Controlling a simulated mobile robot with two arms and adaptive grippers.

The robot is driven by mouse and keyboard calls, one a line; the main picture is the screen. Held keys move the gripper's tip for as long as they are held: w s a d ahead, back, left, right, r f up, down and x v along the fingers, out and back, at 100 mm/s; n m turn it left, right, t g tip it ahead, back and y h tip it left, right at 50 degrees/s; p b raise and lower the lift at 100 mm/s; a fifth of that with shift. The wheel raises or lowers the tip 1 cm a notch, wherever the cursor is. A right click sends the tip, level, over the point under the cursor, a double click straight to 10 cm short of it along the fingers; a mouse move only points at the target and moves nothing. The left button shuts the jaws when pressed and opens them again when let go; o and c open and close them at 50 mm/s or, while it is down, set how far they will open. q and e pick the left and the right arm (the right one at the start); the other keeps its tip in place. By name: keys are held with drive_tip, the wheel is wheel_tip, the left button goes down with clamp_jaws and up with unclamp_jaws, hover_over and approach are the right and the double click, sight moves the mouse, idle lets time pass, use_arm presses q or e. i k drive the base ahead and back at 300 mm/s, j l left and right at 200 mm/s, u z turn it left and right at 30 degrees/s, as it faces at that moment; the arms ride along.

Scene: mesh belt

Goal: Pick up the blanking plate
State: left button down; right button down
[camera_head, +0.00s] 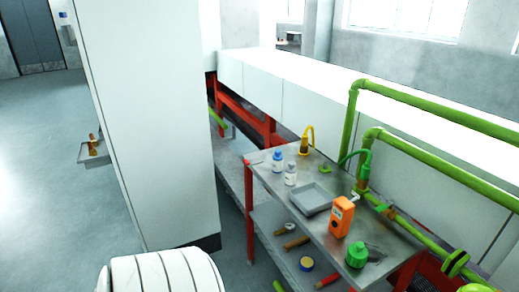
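I cannot tell for certain which thing is the blanking plate. A shallow grey square piece with a raised rim (310,198) lies in the middle of the metal table top (335,182). A small dark flat shape (376,251) lies at the right, close to the green bottle, too small to make out. Neither of my grippers is in view.
On the table stand a blue-labelled bottle (278,161), a white bottle (291,174), an orange box (341,216) and a green bottle (357,255). Several tools lie on the shelf below. Green pipes (425,152) run behind. A white panel (150,120) stands left.

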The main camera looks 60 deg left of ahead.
sight(251, 162)
drive_tip(key=u, duration=2)
drive_tip(key=l+z, duration=0.2)
drive_tip(key=z, duration=1.35)
drive_tip(key=i+j, duration=0.1)
drive_tip(key=j, duration=0.9)
drive_tip(key=i+j+u, duration=0.1)
drive_tip(key=j, duration=0.45)
